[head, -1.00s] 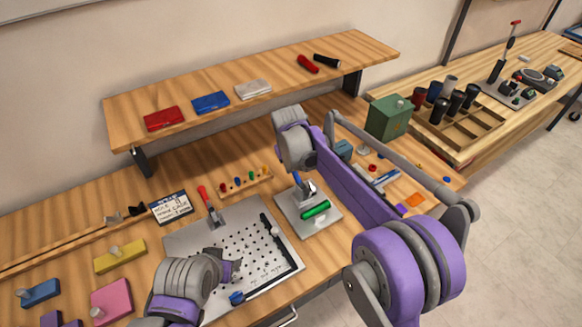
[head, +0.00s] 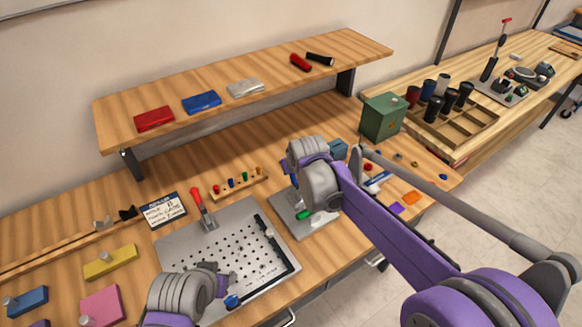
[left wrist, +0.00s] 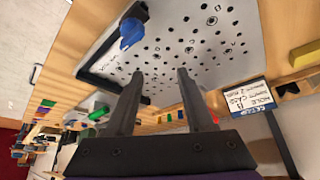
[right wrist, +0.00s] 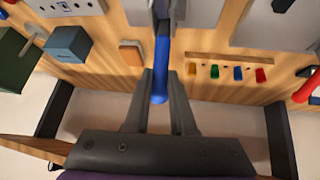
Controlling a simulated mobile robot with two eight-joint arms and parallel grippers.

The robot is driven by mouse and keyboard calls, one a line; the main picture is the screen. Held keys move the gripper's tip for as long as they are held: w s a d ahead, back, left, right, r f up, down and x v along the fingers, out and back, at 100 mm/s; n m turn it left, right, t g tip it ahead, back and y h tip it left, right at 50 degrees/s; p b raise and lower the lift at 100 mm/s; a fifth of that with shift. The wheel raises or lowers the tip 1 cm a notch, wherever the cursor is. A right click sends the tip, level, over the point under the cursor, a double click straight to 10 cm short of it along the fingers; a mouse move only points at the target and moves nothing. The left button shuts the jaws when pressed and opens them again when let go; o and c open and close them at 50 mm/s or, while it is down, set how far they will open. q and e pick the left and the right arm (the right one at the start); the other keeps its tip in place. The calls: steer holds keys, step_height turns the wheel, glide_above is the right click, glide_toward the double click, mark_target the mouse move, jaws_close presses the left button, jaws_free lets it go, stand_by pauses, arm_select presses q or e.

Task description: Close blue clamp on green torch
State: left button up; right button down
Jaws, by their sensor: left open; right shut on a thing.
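The green torch (head: 304,215) lies on a grey fixture plate (head: 290,228) right of the perforated plate. Only its left end shows in the head view, the rest hidden behind my right arm. A small green shape (left wrist: 98,113) in the left wrist view looks like it. The blue clamp handle (right wrist: 161,88) shows in the right wrist view, between the fingers of my right gripper (right wrist: 161,74), which is shut on it. My left gripper (left wrist: 160,74) is open and empty above the perforated plate, near a small blue piece (left wrist: 131,33).
The perforated plate (head: 190,250) carries a red-handled clamp (head: 198,205) at its back edge. A rack of coloured pegs (head: 240,183) stands behind the fixture. A green box (head: 382,117) is at the back right. A shelf (head: 120,110) overhangs the back of the bench.

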steer(key=shift+r, duration=0.1)
steer(key=c, duration=0.8)
jaws_free()
steer(key=shift+o, duration=0.2)
steer(key=v, duration=1)
steer(key=shift+s+r, duration=0.2)
steer(key=shift+r, duration=0.05)
